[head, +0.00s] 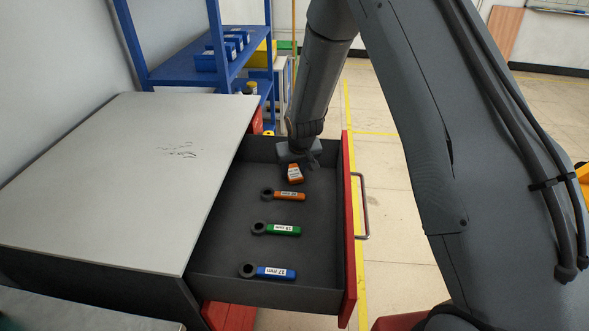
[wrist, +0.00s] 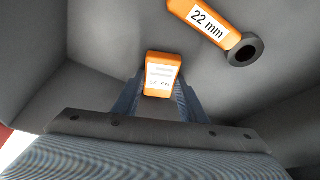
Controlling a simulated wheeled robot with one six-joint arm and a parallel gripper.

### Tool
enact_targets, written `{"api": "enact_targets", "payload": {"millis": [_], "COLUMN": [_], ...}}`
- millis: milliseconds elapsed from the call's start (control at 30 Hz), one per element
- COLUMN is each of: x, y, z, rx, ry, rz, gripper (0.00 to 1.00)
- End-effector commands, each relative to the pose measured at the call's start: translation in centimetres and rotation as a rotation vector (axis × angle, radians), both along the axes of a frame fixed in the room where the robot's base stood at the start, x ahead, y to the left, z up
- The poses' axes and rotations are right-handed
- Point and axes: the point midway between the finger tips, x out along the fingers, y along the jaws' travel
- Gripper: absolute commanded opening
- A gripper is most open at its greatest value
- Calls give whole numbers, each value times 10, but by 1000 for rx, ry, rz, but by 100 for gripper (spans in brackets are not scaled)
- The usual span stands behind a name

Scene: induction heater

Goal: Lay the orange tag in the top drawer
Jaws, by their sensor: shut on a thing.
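The orange tag (head: 294,173) with a white label is held at the far end of the open top drawer (head: 318,245). It also shows in the wrist view (wrist: 162,76), between the two fingers of my gripper (wrist: 158,95). My gripper (head: 301,158) is shut on it, inside the drawer's outline in the head view. I cannot tell whether the tag touches the drawer floor. The drawer is pulled out, with its red front (head: 349,220) at the right.
In the drawer lie an orange 22 mm wrench (head: 290,196), a green wrench (head: 283,230) and a blue 17 mm wrench (head: 275,272). Bare floor shows between them. A grey cabinet top (head: 120,170) is to the left, and a blue shelf (head: 185,70) stands behind.

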Motion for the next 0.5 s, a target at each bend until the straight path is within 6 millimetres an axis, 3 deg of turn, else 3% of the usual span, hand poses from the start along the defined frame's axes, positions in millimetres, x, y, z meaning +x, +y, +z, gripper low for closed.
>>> {"api": "enact_targets", "payload": {"millis": [67,100,167,500], "x": [0,0,0,0], "y": [0,0,0,0], "z": [-3,-2,-1,0], "rx": [0,0,0,0], "ry": [0,0,0,0], "rz": [0,0,0,0], "gripper": [17,45,55,57]}}
